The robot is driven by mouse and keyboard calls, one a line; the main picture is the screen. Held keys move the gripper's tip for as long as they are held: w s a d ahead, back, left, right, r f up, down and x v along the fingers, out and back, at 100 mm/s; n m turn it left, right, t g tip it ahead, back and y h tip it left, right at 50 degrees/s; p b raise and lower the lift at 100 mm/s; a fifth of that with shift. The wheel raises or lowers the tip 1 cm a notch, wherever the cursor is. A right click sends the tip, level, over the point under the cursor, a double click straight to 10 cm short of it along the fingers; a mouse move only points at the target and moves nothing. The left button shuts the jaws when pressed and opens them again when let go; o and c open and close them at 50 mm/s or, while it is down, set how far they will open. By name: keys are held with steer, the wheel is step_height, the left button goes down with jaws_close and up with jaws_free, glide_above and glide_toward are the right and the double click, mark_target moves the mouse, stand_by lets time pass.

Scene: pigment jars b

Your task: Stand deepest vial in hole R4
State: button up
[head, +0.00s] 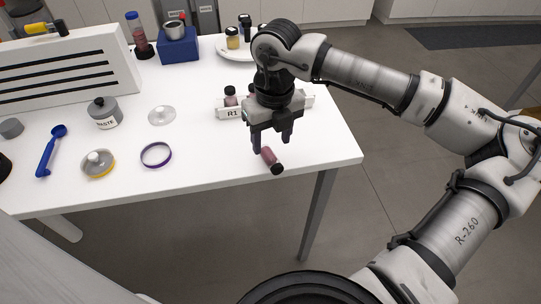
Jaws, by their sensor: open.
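A vial of dark pink pigment with a dark cap (271,160) lies on its side near the table's front edge, its cap toward the edge. My gripper (271,146) points down with its fingers apart, at the vial's far end; I cannot tell how high it is above the table. A white rack (222,112) labelled R1 at its left end stands behind my gripper. A vial with a dark cap (230,96) stands in it near that label. My gripper hides the rack's middle, and no R4 label can be read.
A purple-rimmed dish (156,154), clear lid (162,115), grey waste jar (105,113) and blue scoop (50,152) lie left. A blue block (179,46) and plate with jars (226,52) stand behind. The white table (330,145) is bare right of the vial.

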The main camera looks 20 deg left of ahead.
mark_target(270, 153)
steer(key=shift+a+f+p, duration=0.15)
steer(key=shift+f+p, duration=0.4)
steer(key=shift+f, duration=0.75)
steer(key=shift+a+f+p, duration=0.1)
steer(key=shift+f+p, duration=0.4)
steer(key=shift+f, duration=0.75)
steer(key=shift+c, duration=0.3)
steer(key=c, duration=1)
